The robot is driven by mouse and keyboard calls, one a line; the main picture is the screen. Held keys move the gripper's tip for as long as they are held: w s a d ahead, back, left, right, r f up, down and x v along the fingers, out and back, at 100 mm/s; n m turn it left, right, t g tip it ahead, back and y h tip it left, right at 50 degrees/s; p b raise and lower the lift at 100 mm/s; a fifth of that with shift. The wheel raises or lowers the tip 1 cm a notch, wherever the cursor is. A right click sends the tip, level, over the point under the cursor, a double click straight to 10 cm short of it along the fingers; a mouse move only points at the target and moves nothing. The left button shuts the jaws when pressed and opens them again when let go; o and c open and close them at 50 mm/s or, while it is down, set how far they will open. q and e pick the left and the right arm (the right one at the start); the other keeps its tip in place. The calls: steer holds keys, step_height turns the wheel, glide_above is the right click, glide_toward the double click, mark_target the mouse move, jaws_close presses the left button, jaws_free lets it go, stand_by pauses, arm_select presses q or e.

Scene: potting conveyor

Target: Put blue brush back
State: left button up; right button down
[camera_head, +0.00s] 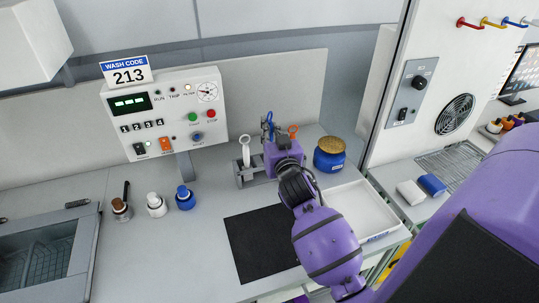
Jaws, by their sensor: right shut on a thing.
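The blue brush (269,118) shows as a blue looped handle standing up just behind my right gripper (277,139). My right gripper is at the grey brush rack (241,174) and is shut on the blue brush. My wrist covers the fingertips, the lower part of the brush and the right side of the rack. I cannot tell whether the brush is seated in the rack. A white-handled brush (245,149) stands in the rack's left part. An orange loop handle (293,130) shows just right of my gripper. My left gripper is out of view.
A blue jar with a tan lid (329,160) and a white tray (360,212) are right of my arm. A black mat (255,245) lies in front. Brown, white (156,205) and blue (185,198) bottles stand left. A control panel (165,115) stands behind them.

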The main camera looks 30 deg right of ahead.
step_height(320, 180, down, 5)
steer(key=shift+f, duration=0.4)
steer(key=shift+f, duration=0.15)
steer(key=c, duration=1.8)
jaws_free()
steer(key=shift+o, duration=0.4)
